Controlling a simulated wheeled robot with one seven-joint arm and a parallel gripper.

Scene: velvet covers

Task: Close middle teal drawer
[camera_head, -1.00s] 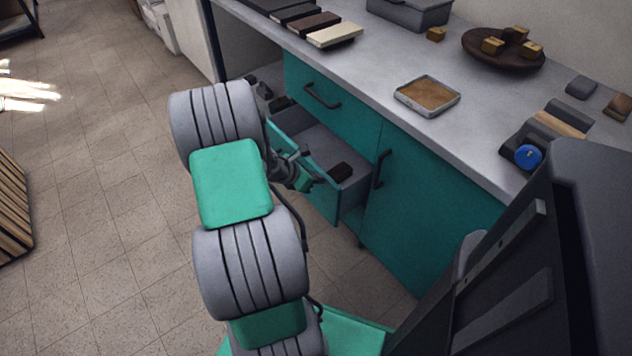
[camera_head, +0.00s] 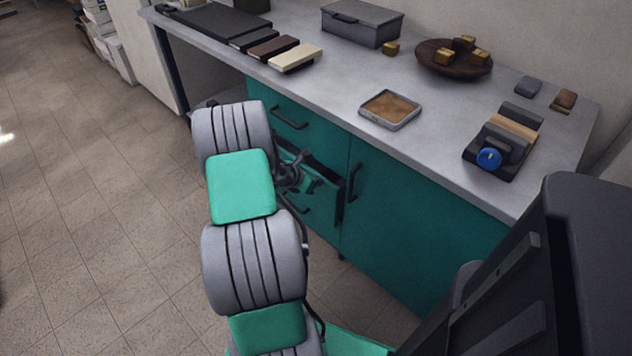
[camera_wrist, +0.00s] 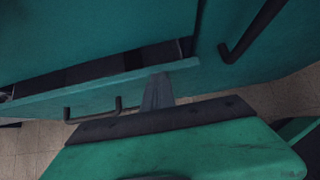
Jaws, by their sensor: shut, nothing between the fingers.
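The middle teal drawer (camera_wrist: 60,97) is open by a narrow gap in the wrist view, its dark inside showing behind the top edge of its front. Its dark handle (camera_wrist: 92,112) sticks out from the front. In the head view the drawer (camera_head: 322,183) is partly hidden by my arm. My gripper (camera_wrist: 158,88) is shut and empty, with its fingertips at the top edge of the drawer front, near the right end. In the head view my gripper (camera_head: 303,178) is at the drawer front. Whether the fingers touch the front is hard to tell.
A closed top drawer with a handle (camera_head: 289,119) is above. A cabinet door (camera_head: 400,215) with a vertical handle is to the right. The grey countertop (camera_head: 340,75) holds a tray (camera_head: 390,109), a box and several blocks. Floor to the left is clear.

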